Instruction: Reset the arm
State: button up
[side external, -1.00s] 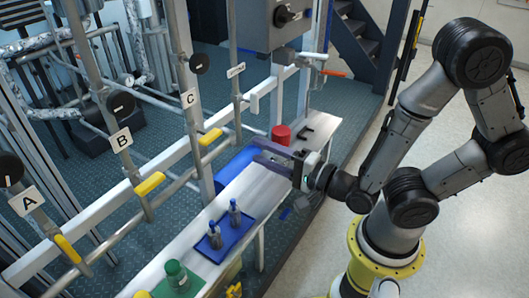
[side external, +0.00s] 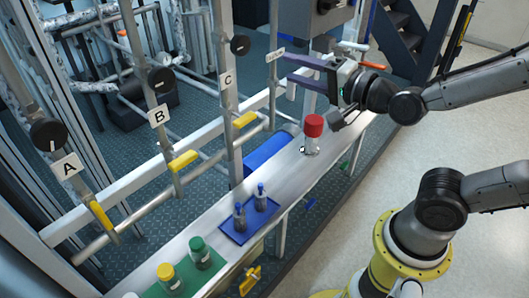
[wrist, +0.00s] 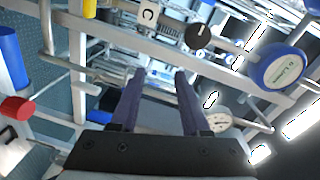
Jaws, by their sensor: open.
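My gripper (side external: 308,72) is open and empty in the side external view. It is raised above the far part of the metal bench (side external: 228,185), above and behind the red-capped bottle (side external: 313,135), and apart from it. Its two dark purple fingers point left toward the pipe frame. In the wrist view, the fingers of my gripper (wrist: 160,75) are spread with nothing between them. The red cap (wrist: 17,107) shows at the left edge of that view.
Pipes labelled A, B and C carry yellow handles (side external: 183,160) left of the bench. Two small bottles stand on a blue tray (side external: 236,238). Yellow-capped (side external: 168,278) and green-capped (side external: 200,252) bottles stand on a green mat.

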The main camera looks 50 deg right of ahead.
jog(key=s+f+n+g, duration=0.3)
jog(key=s+n+g, duration=0.2)
jog(key=s+n, duration=0.2)
jog(key=s+d+f+n+g, duration=0.1)
jog(key=s+f+n+g, duration=0.3)
jog(key=s+n+g, duration=0.2)
jog(key=s+n, duration=0.2)
jog(key=s, duration=0.2)
jog(key=shift+n+g+y, duration=0.3)
